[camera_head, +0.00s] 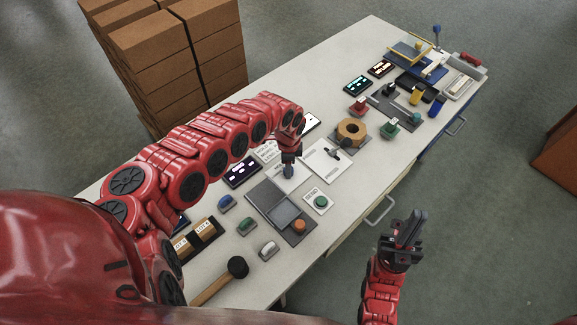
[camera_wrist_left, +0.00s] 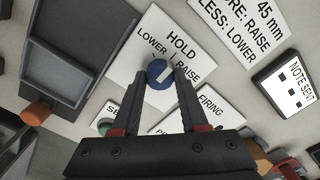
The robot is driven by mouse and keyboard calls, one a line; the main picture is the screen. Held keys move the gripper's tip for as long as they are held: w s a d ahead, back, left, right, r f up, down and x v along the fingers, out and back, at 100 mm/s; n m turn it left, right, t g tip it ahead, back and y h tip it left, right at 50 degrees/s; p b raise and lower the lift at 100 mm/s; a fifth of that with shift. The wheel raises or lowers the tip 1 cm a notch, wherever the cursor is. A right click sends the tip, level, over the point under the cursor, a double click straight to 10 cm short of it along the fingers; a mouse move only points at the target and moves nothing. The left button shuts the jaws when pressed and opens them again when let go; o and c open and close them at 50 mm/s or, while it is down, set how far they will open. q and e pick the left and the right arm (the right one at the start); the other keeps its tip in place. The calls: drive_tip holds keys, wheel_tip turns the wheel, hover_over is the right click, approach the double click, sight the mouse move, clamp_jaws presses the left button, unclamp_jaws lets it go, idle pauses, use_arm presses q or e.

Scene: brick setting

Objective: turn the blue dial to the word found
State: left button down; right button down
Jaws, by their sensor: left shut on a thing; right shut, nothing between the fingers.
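The blue dial (camera_wrist_left: 158,72) sits on a white plate (camera_wrist_left: 205,80) lettered LOWER, HOLD and RAISE. A white mark on the dial slants up and right in the left wrist view, toward the HOLD and RAISE side; which word it meets is unclear. My left gripper (camera_head: 289,158) points down over the plate and is shut on the dial, one finger on each side. In the head view the dial (camera_head: 288,172) shows just under the fingers. My right gripper (camera_head: 408,232) is shut and empty, off the table's front edge.
A white card (camera_wrist_left: 243,25) reads 45 mm, RAISE and LESS: LOWER. A grey panel (camera_head: 262,198) with an orange knob (camera_head: 299,225) and a green button (camera_head: 321,202) are close by. A mallet (camera_head: 237,267) lies at the near end.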

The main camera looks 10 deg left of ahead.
idle(0.3)
use_arm(q)
drive_tip(key=shift+w+r+n+p, duration=0.1)
drive_tip(key=shift+n+p, duration=0.2)
drive_tip(key=shift+n, duration=0.5)
drive_tip(key=n+p, duration=0.1)
drive_tip(key=n, duration=0.5)
drive_tip(key=shift+n, duration=2)
drive_tip(key=shift+c, duration=2.2)
unclamp_jaws()
